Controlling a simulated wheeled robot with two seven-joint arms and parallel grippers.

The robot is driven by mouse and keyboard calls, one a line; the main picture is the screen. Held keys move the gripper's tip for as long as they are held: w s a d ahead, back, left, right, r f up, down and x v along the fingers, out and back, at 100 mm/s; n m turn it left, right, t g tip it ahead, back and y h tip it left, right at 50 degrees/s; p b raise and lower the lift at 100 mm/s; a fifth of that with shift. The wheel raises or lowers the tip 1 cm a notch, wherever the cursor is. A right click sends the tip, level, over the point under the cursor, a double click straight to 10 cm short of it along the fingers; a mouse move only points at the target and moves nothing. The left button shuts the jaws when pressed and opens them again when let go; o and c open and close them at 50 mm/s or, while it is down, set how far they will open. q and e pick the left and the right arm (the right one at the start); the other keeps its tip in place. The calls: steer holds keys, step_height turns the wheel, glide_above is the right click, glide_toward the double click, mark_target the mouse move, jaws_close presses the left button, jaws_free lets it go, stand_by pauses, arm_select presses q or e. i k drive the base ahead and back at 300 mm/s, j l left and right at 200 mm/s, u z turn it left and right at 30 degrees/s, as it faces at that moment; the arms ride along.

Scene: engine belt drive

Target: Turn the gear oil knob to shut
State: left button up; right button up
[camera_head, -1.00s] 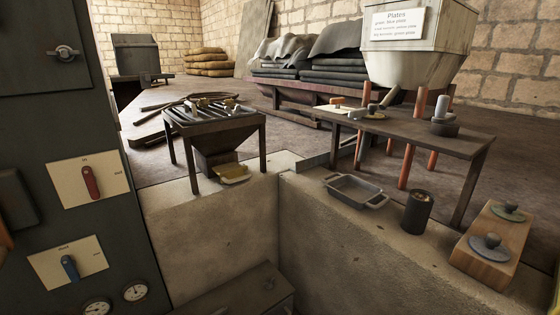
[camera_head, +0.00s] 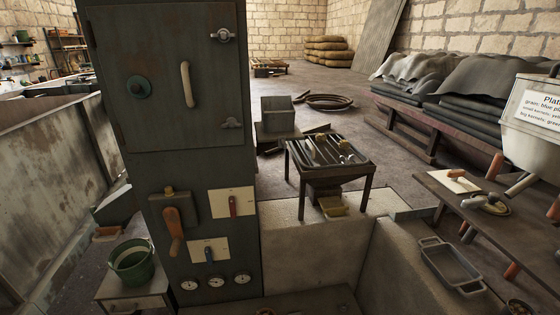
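A dark green cabinet (camera_head: 165,180) stands left of centre and carries two knobs on cream plates. The red knob (camera_head: 233,207) is on the upper plate (camera_head: 245,198), its handle close to upright. The blue knob (camera_head: 209,255) is on the lower plate (camera_head: 222,246), also close to upright. The plate lettering is too small to read, so I cannot tell which knob is for gear oil. Neither of my grippers is in view.
An orange crank handle (camera_head: 173,228) sticks out left of the knobs. Several round gauges, one being (camera_head: 216,281), sit below them. A green bucket (camera_head: 132,262) stands at lower left. A grate table (camera_head: 328,155) and a metal pan (camera_head: 450,264) are to the right.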

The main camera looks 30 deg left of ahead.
mark_target(169, 191)
steer(key=u, duration=1.7)
